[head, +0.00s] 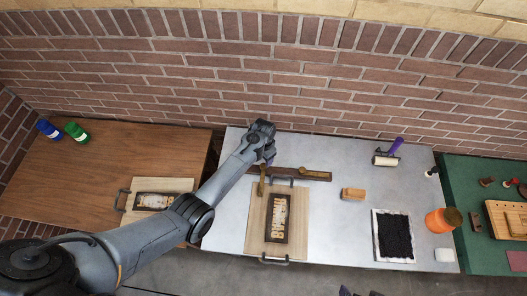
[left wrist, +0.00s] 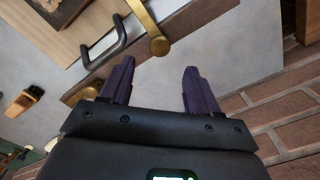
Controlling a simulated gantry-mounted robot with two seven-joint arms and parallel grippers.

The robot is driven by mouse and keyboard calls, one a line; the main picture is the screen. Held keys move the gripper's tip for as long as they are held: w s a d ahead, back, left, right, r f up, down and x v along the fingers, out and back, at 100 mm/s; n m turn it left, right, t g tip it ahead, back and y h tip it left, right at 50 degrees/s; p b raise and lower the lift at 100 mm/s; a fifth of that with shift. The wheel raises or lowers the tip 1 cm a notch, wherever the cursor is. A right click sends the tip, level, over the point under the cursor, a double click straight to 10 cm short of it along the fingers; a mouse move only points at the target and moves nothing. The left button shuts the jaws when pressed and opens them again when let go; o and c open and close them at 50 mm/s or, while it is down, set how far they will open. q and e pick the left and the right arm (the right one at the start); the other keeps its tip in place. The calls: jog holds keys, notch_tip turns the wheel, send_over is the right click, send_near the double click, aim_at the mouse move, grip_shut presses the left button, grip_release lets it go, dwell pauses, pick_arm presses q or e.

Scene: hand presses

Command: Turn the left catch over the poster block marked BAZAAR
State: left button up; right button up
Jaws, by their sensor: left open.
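The poster block (head: 278,217) is a dark-framed plate with pale letters, only partly legible, on a pale wooden board (head: 254,225). A dark wooden rail (head: 285,172) runs along the board's far edge. The left catch (head: 261,184) is a brass bar at the rail's left part, pointing toward the board's corner. In the left wrist view the catch (left wrist: 148,28) shows its round end. My left gripper (head: 268,160) is open and empty just behind the rail; its dark purple fingers (left wrist: 160,85) are apart from the catch. Dark tips at the head view's bottom edge may be my right gripper (head: 370,292).
A metal handle (head: 280,180) stands close beside the catch. The tabletop between is clear.

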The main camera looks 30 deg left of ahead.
pick_arm(q)
jog(key=shift+r, duration=1.6)
jog(key=shift+s+f, duration=0.1)
